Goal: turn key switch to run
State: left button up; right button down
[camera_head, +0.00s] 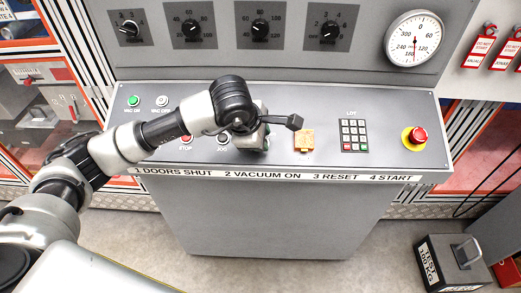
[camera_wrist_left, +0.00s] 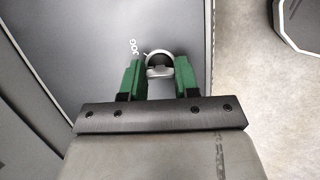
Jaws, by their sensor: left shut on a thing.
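My left gripper (camera_head: 262,140) reaches down onto the sloped grey console panel (camera_head: 400,110). In the left wrist view its two green fingers (camera_wrist_left: 159,76) are shut on the key switch (camera_wrist_left: 159,60), a round silver and dark part standing on the panel. The white word JOG is printed beside the key switch, to its upper left in that view. In the head view the gripper and wrist hide most of the switch, and JOG shows to the left of the gripper. I cannot read the key's exact angle. My right gripper is out of view.
A green button (camera_head: 133,100) is at the left. Dials and a round gauge (camera_head: 414,40) are above. A dark weight (camera_head: 452,262) stands on the floor.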

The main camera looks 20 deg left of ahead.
pick_arm(q)
jog(key=n+b, duration=0.2)
jog(key=b, duration=0.1)
jog(key=n+t+b, duration=0.1)
jog(key=n+b, duration=0.2)
jog(key=b, duration=0.1)
jog(key=n+t+y+b, duration=0.1)
jog(key=n+b, duration=0.2)
jog(key=b, duration=0.1)
jog(key=shift+s+d+f, duration=0.1)
jog(key=shift+f, duration=0.2)
jog(key=shift+r+n+y+b, duration=0.2)
jog(key=shift+n+y+b, duration=0.1)
jog(key=shift+n+b, duration=0.55)
jog(key=shift+n, duration=0.35)
jog(key=o, duration=0.9)
jog(key=shift+r, duration=0.15)
jog(key=v, duration=1)
jog(key=shift+s+r, duration=0.1)
jog(key=shift+s, duration=0.35)
